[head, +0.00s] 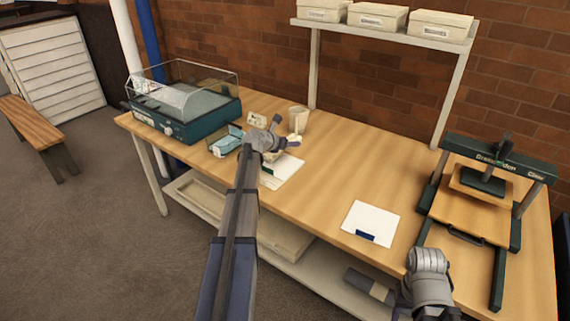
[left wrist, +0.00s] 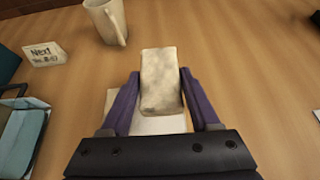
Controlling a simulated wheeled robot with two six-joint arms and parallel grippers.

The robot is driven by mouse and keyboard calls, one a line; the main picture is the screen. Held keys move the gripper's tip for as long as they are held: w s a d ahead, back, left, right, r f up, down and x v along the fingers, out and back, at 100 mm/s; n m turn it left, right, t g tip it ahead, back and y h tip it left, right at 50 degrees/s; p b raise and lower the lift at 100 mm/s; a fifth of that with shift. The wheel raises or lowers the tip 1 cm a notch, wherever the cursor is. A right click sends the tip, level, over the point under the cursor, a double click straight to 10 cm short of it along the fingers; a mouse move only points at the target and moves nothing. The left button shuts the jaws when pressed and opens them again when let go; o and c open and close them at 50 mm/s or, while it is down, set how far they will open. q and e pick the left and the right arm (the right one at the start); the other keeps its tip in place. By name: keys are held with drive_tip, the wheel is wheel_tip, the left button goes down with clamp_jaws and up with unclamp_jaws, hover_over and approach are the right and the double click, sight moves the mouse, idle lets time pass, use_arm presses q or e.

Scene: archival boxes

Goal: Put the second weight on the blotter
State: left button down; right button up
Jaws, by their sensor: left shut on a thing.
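My left gripper (head: 283,143) is shut on a pale, mottled, block-shaped weight (left wrist: 161,82). In the left wrist view the purple fingers (left wrist: 156,100) grip its two sides. The weight stands out in front of the fingers. A white sheet, which looks like the blotter (head: 288,174), lies on the table below this gripper, partly hidden by my arm. Part of it shows under the weight in the left wrist view (left wrist: 158,125). I cannot tell whether the weight touches it. My right gripper (head: 428,262) is at the table's front edge, its fingers not clear.
A cream mug (head: 298,119), a small "Next" card (left wrist: 44,53) and a teal tray (head: 225,143) stand close by. A glass-lidded machine (head: 185,120) is at left, a press (head: 490,185) at right. Another white sheet with a blue strip (head: 371,219) lies front right. The middle table is clear.

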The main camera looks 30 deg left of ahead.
sight(289, 166)
use_arm(q)
drive_tip(key=shift+f+b, duration=4.35)
drive_tip(key=shift+f, duration=0.35)
drive_tip(key=shift+r, duration=0.1)
drive_tip(key=shift+c, duration=0.6)
unclamp_jaws()
